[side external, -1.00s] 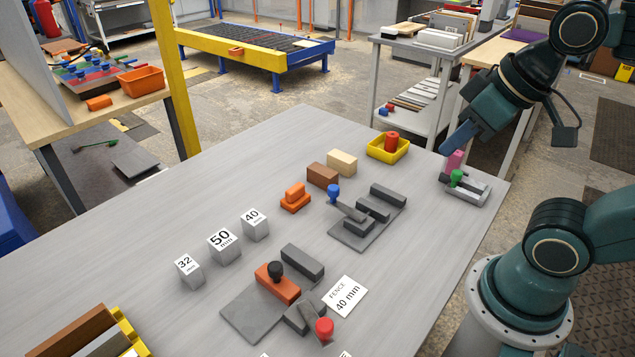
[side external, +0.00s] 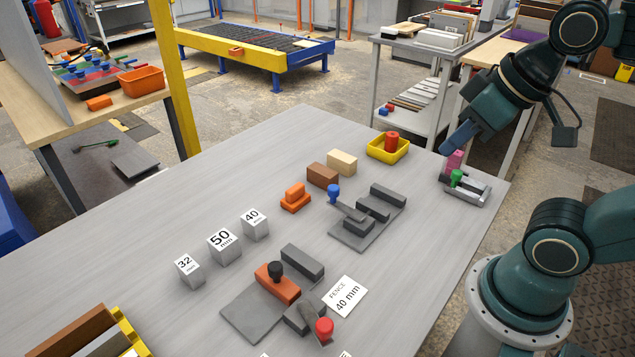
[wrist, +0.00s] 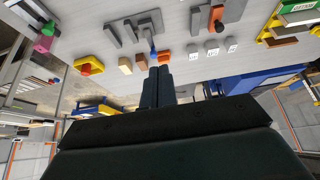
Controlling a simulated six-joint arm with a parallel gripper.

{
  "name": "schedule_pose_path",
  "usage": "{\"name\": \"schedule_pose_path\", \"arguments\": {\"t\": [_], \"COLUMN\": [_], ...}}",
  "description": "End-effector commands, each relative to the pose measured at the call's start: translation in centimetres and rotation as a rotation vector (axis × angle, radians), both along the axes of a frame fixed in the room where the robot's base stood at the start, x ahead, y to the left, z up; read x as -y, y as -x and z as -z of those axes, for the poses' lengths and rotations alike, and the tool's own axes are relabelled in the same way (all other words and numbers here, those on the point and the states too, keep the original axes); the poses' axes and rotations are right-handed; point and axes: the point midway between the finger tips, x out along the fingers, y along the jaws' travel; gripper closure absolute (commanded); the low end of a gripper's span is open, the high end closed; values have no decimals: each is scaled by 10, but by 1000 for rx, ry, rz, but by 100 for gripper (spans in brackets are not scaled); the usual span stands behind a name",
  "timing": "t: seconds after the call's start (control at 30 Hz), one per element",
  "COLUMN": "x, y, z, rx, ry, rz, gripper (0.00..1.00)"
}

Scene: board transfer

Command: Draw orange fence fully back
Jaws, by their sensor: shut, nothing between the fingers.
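The orange fence (side external: 281,291) is a block with a black knob (side external: 275,269) on top. It sits on a dark grey base plate (side external: 247,311), beside a grey bar (side external: 302,262), with a narrow gap between them. A lever with a red knob (side external: 325,326) is at the near end of the plate. The fence also shows in the wrist view (wrist: 216,14), near the top edge. My gripper (side external: 447,151) is shut and empty. It is raised at the table's far right side, well away from the fence. Its closed fingers (wrist: 157,76) show in the wrist view.
Gauge blocks marked 32, 50 and 40 (side external: 255,224) stand left of the fence fixture. A card (side external: 345,296) reads "FENCE 40 mm". A second fixture with a blue knob (side external: 334,193), brown and tan blocks, and a yellow tray (side external: 374,149) lie between my gripper and the fence.

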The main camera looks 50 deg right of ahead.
Motion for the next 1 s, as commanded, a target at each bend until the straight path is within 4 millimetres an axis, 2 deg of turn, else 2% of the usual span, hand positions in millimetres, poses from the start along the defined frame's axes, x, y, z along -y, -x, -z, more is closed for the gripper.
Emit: {"name": "schedule_pose_path", "arguments": {"t": [0.07, 0.1, 0.33, 0.57, 1.0], "x": [0, 0, -2, -12, -55], "y": [0, 0, -5, -27, -97], "z": [0, 0, -2, -6, 0], "rx": [0, 0, -11, -59, -205], "ry": [0, 0, -2, -9, -13], "rz": [0, 0, -7, -36, -115], "gripper": [100, 96, 52, 52, 52]}}
